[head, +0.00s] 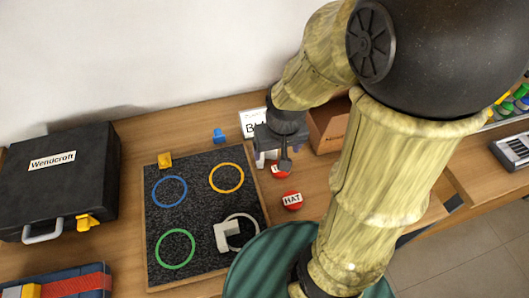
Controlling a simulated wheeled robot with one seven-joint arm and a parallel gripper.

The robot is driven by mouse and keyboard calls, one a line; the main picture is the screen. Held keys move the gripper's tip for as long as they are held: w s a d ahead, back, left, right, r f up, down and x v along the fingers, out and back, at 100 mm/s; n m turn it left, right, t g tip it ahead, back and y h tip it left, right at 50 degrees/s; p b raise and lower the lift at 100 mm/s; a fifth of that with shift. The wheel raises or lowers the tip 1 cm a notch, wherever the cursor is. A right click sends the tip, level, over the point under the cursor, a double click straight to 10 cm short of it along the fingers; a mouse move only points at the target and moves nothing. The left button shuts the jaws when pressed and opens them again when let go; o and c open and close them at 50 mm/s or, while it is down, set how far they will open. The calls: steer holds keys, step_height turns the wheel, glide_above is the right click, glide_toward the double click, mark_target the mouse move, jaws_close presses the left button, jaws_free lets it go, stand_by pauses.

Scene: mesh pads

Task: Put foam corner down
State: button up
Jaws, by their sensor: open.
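A white L-shaped piece that looks like the foam corner (226,236) rests on the dark speckled pad (205,198). It lies at the left side of a white ring (254,222), partly over it. My gripper (275,162) is open, pointing down just past the pad's upper right edge, apart from the white piece. A small white shape shows beside the fingers; I cannot tell whether it is part of the gripper or a thing behind it.
Red discs (291,201) lie right of the pad, near a green ribbed round thing (262,262). A black case (60,180) stands left. A blue piece (219,135) lies behind the pad.

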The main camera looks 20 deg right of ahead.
steer(key=w+d+r+m+g+p, duration=0.1)
steer(key=w+r+m+g+p, duration=0.1)
steer(key=w+r+m+p, duration=0.2)
steer(key=w+p, duration=0.3)
steer(key=w, duration=0.4)
steer(key=shift+d, duration=0.2)
steer(key=shift+f, duration=0.1)
step_height(320, 180, down, 12)
steer(key=shift+f+p, duration=0.1)
steer(key=shift+p, duration=0.45)
